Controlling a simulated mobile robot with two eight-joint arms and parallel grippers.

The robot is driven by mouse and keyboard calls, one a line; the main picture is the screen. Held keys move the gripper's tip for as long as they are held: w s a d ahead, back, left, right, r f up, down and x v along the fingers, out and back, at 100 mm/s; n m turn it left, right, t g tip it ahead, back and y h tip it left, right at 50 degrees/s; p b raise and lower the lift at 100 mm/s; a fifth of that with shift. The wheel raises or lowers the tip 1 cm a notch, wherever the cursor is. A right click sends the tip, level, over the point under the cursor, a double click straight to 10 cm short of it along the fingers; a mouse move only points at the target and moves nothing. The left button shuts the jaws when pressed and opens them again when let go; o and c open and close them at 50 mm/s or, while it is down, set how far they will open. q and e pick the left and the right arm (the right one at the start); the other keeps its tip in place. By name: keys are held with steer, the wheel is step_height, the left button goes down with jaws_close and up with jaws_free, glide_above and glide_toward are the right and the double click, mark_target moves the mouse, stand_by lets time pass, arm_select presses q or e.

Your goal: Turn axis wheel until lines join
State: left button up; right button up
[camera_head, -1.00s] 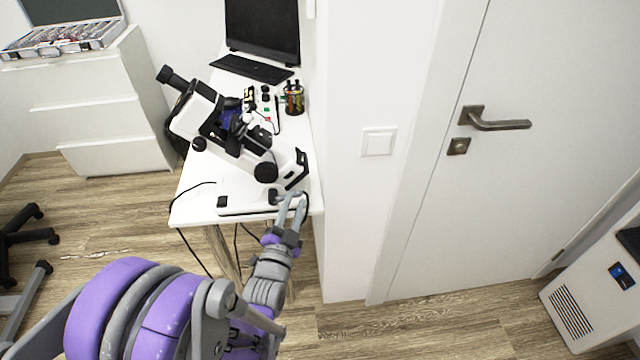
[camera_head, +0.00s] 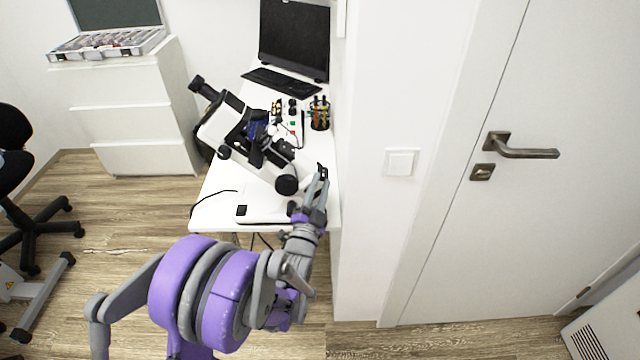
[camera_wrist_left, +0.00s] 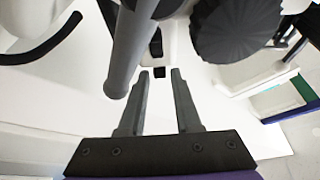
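A white and black optical instrument (camera_head: 222,128) with an eyepiece at its upper left stands on the white table (camera_head: 212,212). A round black wheel (camera_head: 287,185) is on its near right side; I cannot tell for sure that it is the axis wheel. In the left wrist view a large ribbed black wheel (camera_wrist_left: 238,30) is at the upper right, beyond and beside my fingers. My left gripper (camera_head: 321,178) is just right of the instrument's near end. In the wrist view the left gripper (camera_wrist_left: 161,73) is open, with nothing seen held. A grey rod (camera_wrist_left: 128,55) partly crosses the left finger's side. The lines are not visible.
A monitor (camera_head: 295,38), keyboard (camera_head: 281,82) and a holder with coloured bottles (camera_head: 320,115) stand further back. A wall with a light switch (camera_head: 401,163) is close on the right, beside a door (camera_head: 520,230). Drawers (camera_head: 130,122) and an office chair (camera_head: 35,228) are left.

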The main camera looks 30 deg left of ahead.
arm_select(q)
steer(key=shift+w, duration=0.2)
jaws_close()
steer(key=shift+w+r+g+y, duration=0.1)
steer(key=shift+r+g+y, duration=0.05)
steer(key=shift+g+y, duration=0.15)
steer(key=shift+w+d+r+n+g+y, duration=0.15)
steer(key=shift+w+r+n+g+y, duration=0.15)
steer(key=shift+n+g+y, duration=0.45)
steer(key=w+n+g+y, duration=0.1)
steer(key=g, duration=0.1)
steer(key=w+r+n+g+y+b, duration=0.1)
steer(key=n+g, duration=0.1)
steer(key=shift+w+g+y, duration=0.25)
steer(key=shift+w+a+r+n+g+y, duration=0.15)
steer(key=shift+w+n+g, duration=0.15)
steer(key=shift+g, duration=0.3)
steer(key=shift+w+a+n+g+y, duration=0.1)
steer(key=shift+w+n+g+y, duration=0.2)
steer(key=shift+g, duration=0.3)
steer(key=shift+w+a+r+n+g+y, duration=0.15)
steer(key=shift+w+n+g, duration=0.15)
steer(key=shift+g, duration=0.3)
steer(key=shift+f, duration=0.1)
